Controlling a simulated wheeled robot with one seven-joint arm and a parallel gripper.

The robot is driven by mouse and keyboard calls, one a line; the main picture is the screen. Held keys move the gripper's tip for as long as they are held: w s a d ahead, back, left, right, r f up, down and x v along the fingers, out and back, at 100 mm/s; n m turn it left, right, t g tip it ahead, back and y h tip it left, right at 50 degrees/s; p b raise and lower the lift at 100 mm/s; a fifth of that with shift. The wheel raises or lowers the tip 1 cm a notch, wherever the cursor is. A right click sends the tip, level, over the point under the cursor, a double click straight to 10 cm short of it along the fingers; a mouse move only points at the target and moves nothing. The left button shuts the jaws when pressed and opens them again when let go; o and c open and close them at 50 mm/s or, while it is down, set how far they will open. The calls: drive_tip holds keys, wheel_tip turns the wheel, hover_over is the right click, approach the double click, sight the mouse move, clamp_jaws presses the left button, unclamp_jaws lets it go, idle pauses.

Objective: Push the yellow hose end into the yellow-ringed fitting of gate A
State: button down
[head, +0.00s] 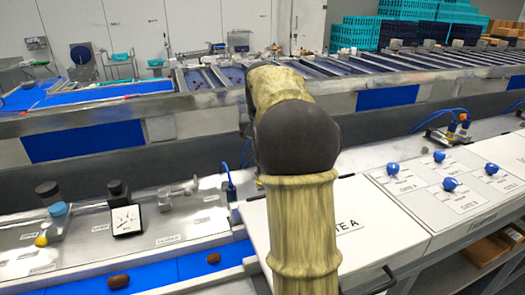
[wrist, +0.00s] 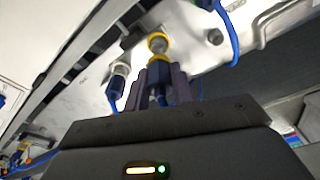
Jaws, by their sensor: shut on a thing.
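In the wrist view my gripper (wrist: 160,85) is shut on the blue hose end (wrist: 158,96), which sits between its two dark fingers. A yellow-ringed fitting (wrist: 158,41) on the pale metal surface lies straight beyond the fingertips. A second yellow band shows just at the fingertips, and I cannot tell whether it belongs to the hose end or the fitting. Whether the two touch or are joined is also unclear. In the head view my own arm hides the gripper and hose end; part of a label ending in "TE A" shows on a white panel (head: 357,194).
Another blue hose with a silver fitting (wrist: 118,78) stands left of my fingers. A blue hose (wrist: 229,35) runs at the upper right. In the head view, a white panel with blue knobs (head: 450,184) is at right, and a dial gauge (head: 125,220) and dates (head: 118,281) at left.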

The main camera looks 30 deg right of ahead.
drive_tip(key=shift+f+b, duration=0.75)
drive_tip(key=shift+f, duration=1.3)
idle(2.5)
drive_tip(key=c, duration=1.8)
unclamp_jaws()
drive_tip(key=shift+c, duration=0.2)
drive_tip(key=o, duration=1.1)
drive_tip(key=shift+r+p, duration=4.95)
drive_tip(key=shift+r, duration=0.1)
